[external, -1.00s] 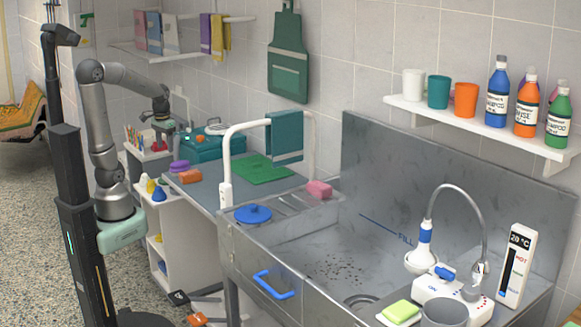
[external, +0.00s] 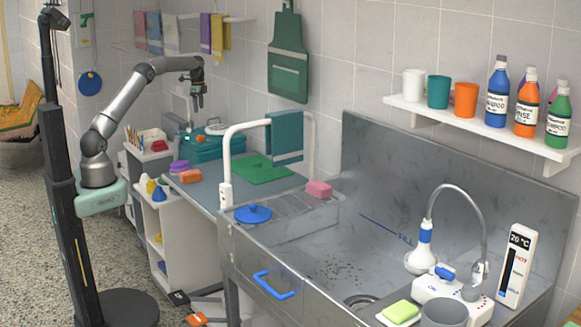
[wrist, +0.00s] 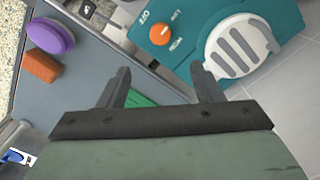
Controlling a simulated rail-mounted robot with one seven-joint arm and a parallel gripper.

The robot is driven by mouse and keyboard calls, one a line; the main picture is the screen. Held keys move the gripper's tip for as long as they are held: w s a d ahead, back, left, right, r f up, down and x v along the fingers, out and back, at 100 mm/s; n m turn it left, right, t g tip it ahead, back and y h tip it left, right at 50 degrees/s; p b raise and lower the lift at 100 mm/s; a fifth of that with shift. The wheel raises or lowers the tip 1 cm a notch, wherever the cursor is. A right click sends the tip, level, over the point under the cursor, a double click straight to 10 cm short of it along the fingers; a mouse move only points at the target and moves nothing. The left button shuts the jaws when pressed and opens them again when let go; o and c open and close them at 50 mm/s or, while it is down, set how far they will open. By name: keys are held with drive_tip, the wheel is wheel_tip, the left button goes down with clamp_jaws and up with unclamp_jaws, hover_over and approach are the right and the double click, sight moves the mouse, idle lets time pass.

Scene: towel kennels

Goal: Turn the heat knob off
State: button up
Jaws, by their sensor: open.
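The heat knob (wrist: 160,34) is a small round orange knob on the top of a teal box (wrist: 203,12), with white lettering around it including "OFF". I cannot tell which mark the knob points to. The teal box also shows at the back of the table in the external view (external: 207,150). My gripper (wrist: 160,74) is open and empty, its two fingers apart. In the wrist view the knob lies beyond the fingertips, near the middle between them. In the external view my gripper (external: 197,103) hangs above the teal box, apart from it.
A white round grille (wrist: 238,47) sits beside the knob on the box. A purple oval (wrist: 50,37) and an orange block (wrist: 41,66) lie on the grey table. A green mat (external: 258,169) lies in front of the box. A white rail (external: 226,160) with a teal towel stands right.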

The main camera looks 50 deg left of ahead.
sight(200, 136)
wheel_tip(200, 136, down, 15)
drive_tip(key=shift+f+p, duration=0.15)
drive_tip(key=shift+p, duration=1)
drive_tip(key=shift+c, duration=0.3)
drive_tip(key=c, duration=0.9)
